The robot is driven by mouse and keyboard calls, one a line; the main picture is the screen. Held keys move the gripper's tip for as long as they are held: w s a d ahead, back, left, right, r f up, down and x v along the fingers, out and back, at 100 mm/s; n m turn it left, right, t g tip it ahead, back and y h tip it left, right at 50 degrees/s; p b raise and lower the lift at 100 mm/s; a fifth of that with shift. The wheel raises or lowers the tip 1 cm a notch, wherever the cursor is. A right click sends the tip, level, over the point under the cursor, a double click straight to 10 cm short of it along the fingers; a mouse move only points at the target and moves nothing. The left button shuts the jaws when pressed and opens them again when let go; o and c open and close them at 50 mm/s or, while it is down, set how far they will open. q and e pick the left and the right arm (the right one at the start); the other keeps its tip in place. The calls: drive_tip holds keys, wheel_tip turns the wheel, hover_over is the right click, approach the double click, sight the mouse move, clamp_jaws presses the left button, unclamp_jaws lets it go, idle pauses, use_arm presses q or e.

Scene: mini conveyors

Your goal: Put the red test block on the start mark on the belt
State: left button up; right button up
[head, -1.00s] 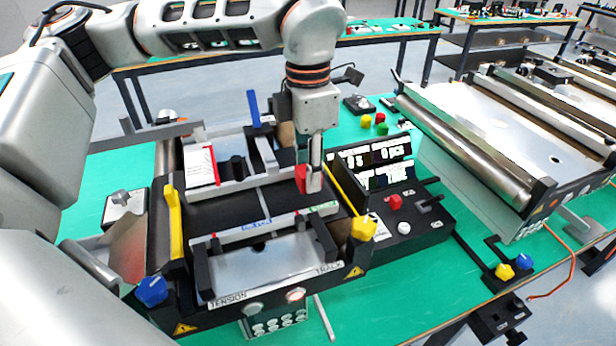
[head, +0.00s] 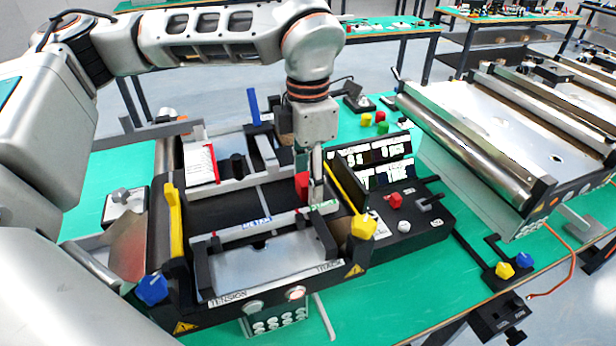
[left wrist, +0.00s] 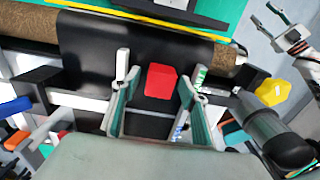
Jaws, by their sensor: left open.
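The red test block (head: 301,187) is on or just above the black belt near its right end. My left gripper (head: 309,196) points down at it. In the left wrist view the red block (left wrist: 161,81) shows between the two fingers of my left gripper (left wrist: 155,95), which are open with a gap on each side. I cannot tell whether the block touches the belt (left wrist: 90,50). A green label (head: 323,206) on the front rail is beside the gripper; the start mark on the belt is not clearly visible. What looks like my right gripper (left wrist: 288,32) shows small in the left wrist view.
A yellow bar (head: 345,187) and a black display box (head: 375,165) stand close right of the gripper. A blue post (head: 253,107) rises behind the belt. Yellow (head: 363,227) and blue (head: 152,289) knobs sit at the front corners. The belt's middle is clear.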

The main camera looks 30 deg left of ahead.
sight(308, 179)
use_arm(q)
wheel_tip(308, 179, up, 12)
drive_tip(key=shift+r+b, duration=0.15)
drive_tip(key=shift+b, duration=0.2)
drive_tip(key=shift+s, duration=0.1)
idle(0.5)
